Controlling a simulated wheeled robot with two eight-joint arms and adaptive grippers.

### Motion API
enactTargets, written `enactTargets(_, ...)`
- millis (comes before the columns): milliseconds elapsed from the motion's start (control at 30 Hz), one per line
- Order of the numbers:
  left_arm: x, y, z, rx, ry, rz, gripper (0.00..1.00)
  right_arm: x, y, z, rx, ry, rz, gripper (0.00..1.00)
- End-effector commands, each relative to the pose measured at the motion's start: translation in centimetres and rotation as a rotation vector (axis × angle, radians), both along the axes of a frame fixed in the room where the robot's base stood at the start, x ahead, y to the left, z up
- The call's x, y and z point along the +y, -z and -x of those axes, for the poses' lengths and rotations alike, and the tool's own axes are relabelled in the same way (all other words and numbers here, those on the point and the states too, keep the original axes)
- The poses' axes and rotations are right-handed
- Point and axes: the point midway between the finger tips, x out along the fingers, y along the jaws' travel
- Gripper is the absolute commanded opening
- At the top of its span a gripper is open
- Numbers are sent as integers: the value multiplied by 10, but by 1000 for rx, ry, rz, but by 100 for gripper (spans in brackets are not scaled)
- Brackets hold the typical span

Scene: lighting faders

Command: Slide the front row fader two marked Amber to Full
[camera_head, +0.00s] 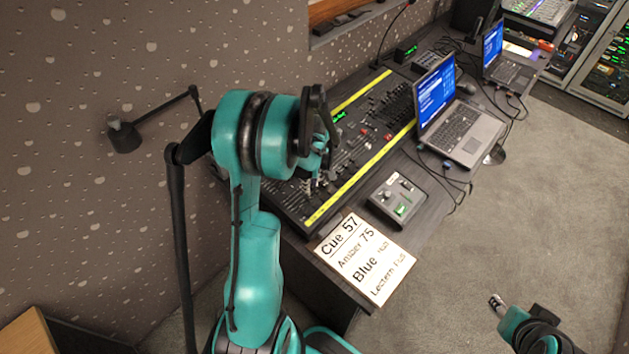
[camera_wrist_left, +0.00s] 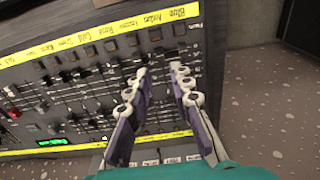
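The lighting desk (camera_head: 292,203) is a dark fader board with yellow label strips (camera_head: 356,181). In the left wrist view the far strip (camera_wrist_left: 100,33) carries handwritten names, with Amber (camera_wrist_left: 158,18) beside Blue at its right end. Dark fader caps line up below it, one (camera_wrist_left: 155,35) under Amber. My left gripper (camera_head: 319,183) is over the desk's near end. In the left wrist view its purple fingers (camera_wrist_left: 160,70) are apart, pointing at the fader rows with nothing between them. Contact with a cap cannot be told. My right gripper (camera_head: 497,302) is off the desk at lower right.
A cue card (camera_head: 366,258) lies at the desk's near corner, reading Cue 57, Amber 75. A small grey control box (camera_head: 397,196) sits beside the board. Two laptops (camera_head: 460,125) with cables stand farther back. A desk lamp (camera_head: 125,136) is left. Carpet on the right is clear.

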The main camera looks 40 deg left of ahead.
Motion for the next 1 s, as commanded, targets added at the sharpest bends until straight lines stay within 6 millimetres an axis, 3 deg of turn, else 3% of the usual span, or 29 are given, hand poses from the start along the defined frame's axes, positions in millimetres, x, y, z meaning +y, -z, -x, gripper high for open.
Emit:
enactTargets(533,6,69,-1,-1,1,0,22,0,54,0,0,0,0,40)
enactTargets(1000,7,77,-1,-1,2,0,22,0,61,0,0,0,0,40)
